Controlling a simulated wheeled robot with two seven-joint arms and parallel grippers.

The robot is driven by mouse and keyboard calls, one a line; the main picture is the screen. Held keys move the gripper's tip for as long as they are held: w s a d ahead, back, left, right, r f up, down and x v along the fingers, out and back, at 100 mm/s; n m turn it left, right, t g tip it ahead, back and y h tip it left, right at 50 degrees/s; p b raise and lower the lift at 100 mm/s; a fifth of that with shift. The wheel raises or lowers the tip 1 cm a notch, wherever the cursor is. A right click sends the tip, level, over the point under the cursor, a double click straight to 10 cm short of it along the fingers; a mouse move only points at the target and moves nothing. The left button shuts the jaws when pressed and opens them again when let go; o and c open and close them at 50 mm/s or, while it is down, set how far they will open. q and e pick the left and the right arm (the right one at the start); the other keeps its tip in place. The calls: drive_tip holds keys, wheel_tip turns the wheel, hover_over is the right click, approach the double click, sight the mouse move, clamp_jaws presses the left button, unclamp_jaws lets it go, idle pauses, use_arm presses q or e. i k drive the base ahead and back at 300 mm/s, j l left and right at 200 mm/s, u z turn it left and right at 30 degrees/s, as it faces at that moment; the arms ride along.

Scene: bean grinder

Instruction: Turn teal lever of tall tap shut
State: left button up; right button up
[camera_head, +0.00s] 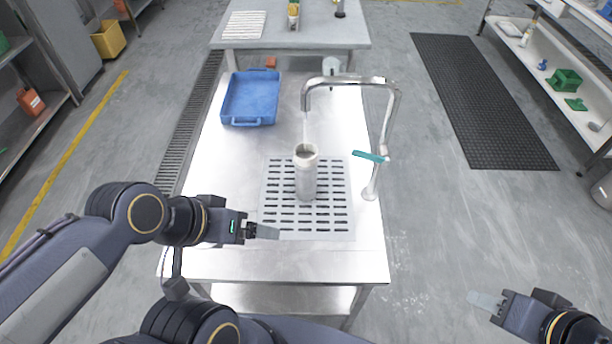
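The tall chrome tap (391,108) rises at the right edge of the steel table, and its spout reaches left. Its teal lever (370,156) sticks out to the left from the lower part of the post. A thin pale stream seems to fall from the spout into a grey-white cylindrical container (306,178). My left gripper (265,231) is above the near left part of the drain grate, apart from the container. My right gripper (484,300) is off the table at the lower right, far from the lever. Neither gripper visibly holds anything; their finger gaps are unclear.
The container stands on the slotted drain grate (337,222). A blue tray (250,98) lies at the table's far left. A second table (348,38) stands behind. The floor between the tap and the black mat (478,100) is clear.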

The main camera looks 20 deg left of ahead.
sight(384, 161)
drive_tip(key=k+j+z, duration=0.15)
drive_tip(key=j, duration=0.2)
drive_tip(key=j+z, duration=0.15)
drive_tip(key=j, duration=0.2)
drive_tip(key=k+j+z, duration=0.3)
drive_tip(key=j, duration=0.3)
drive_tip(key=k, duration=0.05)
